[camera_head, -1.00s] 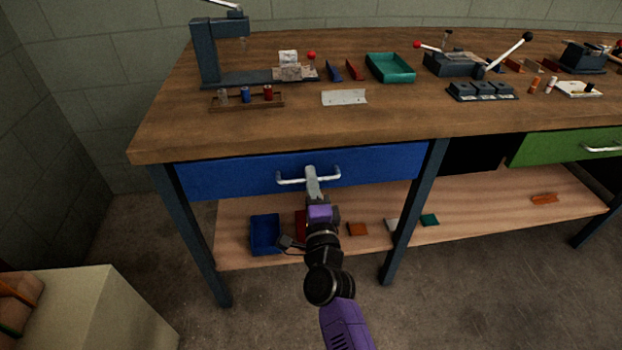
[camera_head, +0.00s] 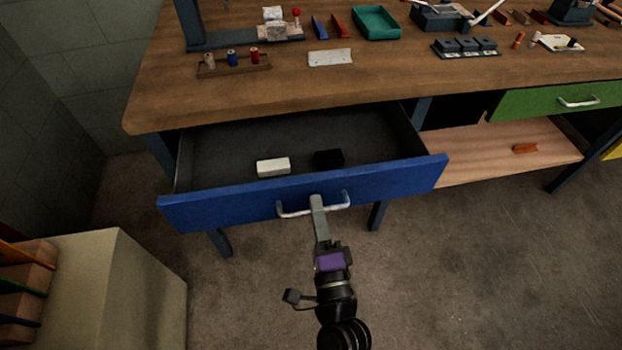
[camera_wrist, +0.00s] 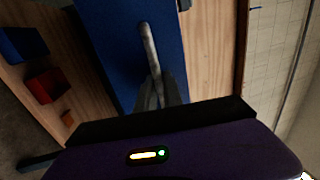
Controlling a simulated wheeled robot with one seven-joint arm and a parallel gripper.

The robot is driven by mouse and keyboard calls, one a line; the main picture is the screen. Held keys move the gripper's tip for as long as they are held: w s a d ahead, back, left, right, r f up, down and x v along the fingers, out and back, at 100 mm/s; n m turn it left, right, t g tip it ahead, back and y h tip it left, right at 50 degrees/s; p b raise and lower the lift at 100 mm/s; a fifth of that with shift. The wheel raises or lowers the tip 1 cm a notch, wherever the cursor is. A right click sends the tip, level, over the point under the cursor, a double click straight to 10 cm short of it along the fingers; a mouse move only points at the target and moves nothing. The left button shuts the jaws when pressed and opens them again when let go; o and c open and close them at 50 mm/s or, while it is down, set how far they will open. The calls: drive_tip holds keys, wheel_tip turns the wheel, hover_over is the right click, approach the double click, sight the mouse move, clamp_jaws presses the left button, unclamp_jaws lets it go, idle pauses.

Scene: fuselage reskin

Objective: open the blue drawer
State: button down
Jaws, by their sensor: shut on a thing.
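The blue drawer (camera_head: 385,182) stands pulled well out from under the workbench in the head view. Its dark inside shows, with a white block (camera_head: 273,167) and a black block (camera_head: 328,158) lying on its floor. My gripper (camera_head: 317,204) is shut on the drawer's silver bar handle (camera_head: 290,212), near the middle of the bar. In the wrist view the fingers (camera_wrist: 160,92) close around the handle (camera_wrist: 148,45) in front of the blue drawer face (camera_wrist: 105,45).
The wooden workbench top (camera_head: 400,92) holds a spool rack (camera_head: 233,66), a metal plate (camera_head: 330,58) and a teal tray (camera_head: 376,23). A green drawer (camera_head: 530,103) is at the right. A beige cabinet (camera_head: 120,290) stands at the lower left. The floor in front is clear.

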drive_tip(key=shift+r+v, duration=0.2)
drive_tip(key=shift+v, duration=0.8)
drive_tip(key=shift+r+v, duration=0.2)
drive_tip(key=shift+v, duration=0.8)
drive_tip(key=c, duration=1.8)
unclamp_jaws()
drive_tip(key=shift+o, duration=0.2)
drive_tip(key=shift+s, duration=0.1)
drive_tip(key=v, duration=0.7)
drive_tip(key=shift+s, duration=0.3)
drive_tip(key=shift+d+f, duration=0.1)
